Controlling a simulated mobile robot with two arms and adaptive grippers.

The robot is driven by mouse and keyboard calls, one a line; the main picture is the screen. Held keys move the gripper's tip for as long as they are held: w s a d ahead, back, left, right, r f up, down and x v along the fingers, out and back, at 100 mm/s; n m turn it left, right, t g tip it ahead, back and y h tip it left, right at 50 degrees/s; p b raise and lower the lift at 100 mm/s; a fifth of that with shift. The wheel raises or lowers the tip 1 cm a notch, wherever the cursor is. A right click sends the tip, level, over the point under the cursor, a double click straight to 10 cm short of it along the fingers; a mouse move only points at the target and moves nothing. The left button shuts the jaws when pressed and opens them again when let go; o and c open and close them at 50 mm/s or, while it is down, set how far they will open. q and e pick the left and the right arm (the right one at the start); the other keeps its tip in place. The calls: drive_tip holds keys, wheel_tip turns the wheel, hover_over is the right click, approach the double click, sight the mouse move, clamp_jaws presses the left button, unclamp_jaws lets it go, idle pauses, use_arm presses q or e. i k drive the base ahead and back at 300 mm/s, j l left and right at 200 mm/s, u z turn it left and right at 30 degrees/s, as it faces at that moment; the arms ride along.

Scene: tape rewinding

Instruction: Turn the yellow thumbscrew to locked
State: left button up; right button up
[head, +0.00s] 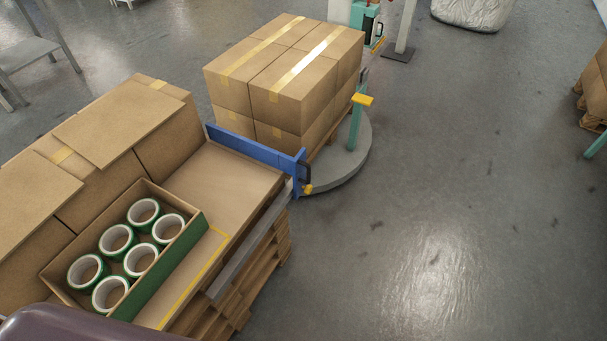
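A small yellow knob (308,189), which looks like the thumbscrew, sits low on the right end of a blue bar (255,149), beside a dark bracket. It is too small to tell which way it is turned. Another yellow part (362,99) sits across the top of a teal post (355,128) behind it. Neither of my grippers is in view.
An open carton (195,226) with several green tape rolls stands on cardboard at the left, over a wooden pallet (262,272). The floor (450,200) to the right is clear.

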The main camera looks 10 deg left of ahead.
sight(309, 190)
drive_tip(key=i+l, duration=0.1)
drive_tip(key=l, duration=0.65)
drive_tip(key=i+l, duration=0.15)
drive_tip(key=l, duration=0.55)
drive_tip(key=i+l+u, duration=0.1)
drive_tip(key=l, duration=0.65)
